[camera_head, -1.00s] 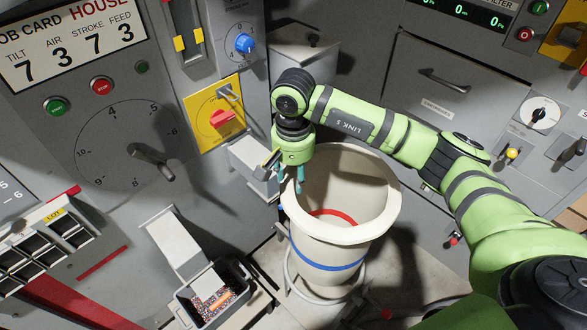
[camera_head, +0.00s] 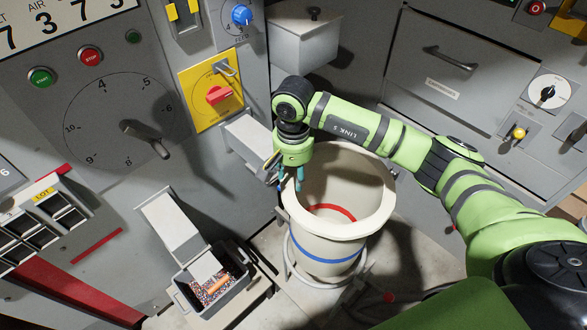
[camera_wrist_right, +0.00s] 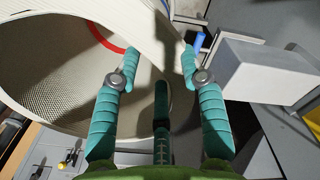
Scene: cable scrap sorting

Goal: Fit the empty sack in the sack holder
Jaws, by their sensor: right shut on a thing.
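The empty sack (camera_head: 345,233) is a cream, open-topped tube with a thick rim, a blue band outside and a red ring inside. It stands nearly upright in the head view. The sack holder (camera_head: 290,277), a light grey ring frame, curves around the sack's lower part; how the bottom sits is hidden. My right gripper (camera_head: 289,181) is shut on the left side of the sack's rim, fingers pointing down. In the right wrist view the sack wall (camera_wrist_right: 60,85) passes between the teal fingers (camera_wrist_right: 160,62). My left gripper is not in view.
A grey bin (camera_head: 212,291) of coloured granules stands left of the sack, below a sloping chute (camera_head: 172,225). A grey box-shaped spout (camera_head: 247,140) is close beside my right gripper. Panels with a red switch (camera_head: 219,95) and a large dial (camera_head: 120,122) stand behind.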

